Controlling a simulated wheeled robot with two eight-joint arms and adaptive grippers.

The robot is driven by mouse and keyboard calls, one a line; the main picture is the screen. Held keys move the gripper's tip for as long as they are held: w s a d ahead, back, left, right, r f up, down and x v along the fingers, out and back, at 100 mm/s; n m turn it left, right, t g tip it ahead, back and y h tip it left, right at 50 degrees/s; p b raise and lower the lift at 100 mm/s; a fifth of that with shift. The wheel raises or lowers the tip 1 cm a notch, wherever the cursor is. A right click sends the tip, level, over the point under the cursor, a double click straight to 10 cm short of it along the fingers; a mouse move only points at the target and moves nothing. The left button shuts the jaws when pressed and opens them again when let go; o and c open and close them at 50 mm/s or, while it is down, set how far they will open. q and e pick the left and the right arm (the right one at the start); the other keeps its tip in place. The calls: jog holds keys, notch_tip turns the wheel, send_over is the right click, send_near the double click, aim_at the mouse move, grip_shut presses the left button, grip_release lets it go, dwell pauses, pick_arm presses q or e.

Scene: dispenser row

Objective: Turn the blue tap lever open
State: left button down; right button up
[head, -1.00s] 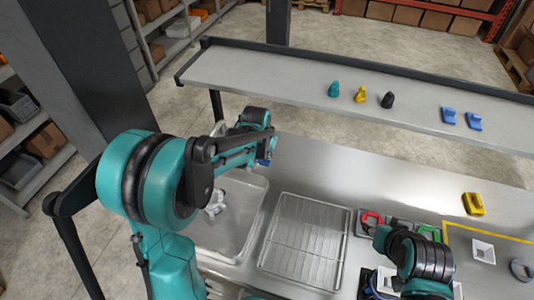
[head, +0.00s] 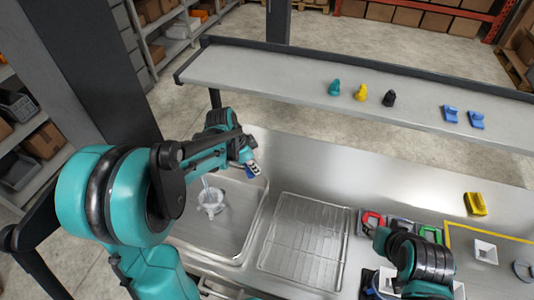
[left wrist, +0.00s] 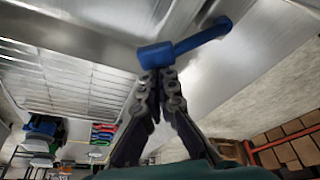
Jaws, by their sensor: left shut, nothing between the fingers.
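The blue tap lever (left wrist: 200,40) fills the top middle of the left wrist view, with a round hub and an arm pointing up and right. In the head view a little of its blue (head: 250,172) shows at the sink's far right corner. My left gripper (left wrist: 158,76) is shut and empty. Its fingertips are at the hub's lower edge in the picture; I cannot tell whether they touch it. In the head view the left gripper (head: 247,160) is partly hidden by its own wrist. My right arm is at the lower right; its fingers do not show.
The sink (head: 185,235) holds a pale, clear-looking item (head: 212,200). A wire rack (head: 305,235) lies to its right. A shelf (head: 260,72) with small coloured pieces runs behind the counter. A yellow piece (head: 475,204) stands at the right. The counter's middle is clear.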

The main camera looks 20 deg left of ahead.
aim_at(248, 174)
pick_arm(q)
jog(key=a+m, duration=0.1)
jog(key=s+m, duration=0.1)
jog(key=m, duration=0.1)
jog(key=shift+s+a+g, duration=0.2)
jog(key=shift+a+g, duration=0.15)
jog(key=shift+g, duration=0.05)
jog(key=shift+s+a, duration=0.3)
jog(key=shift+a, duration=0.2)
dwell(0.4)
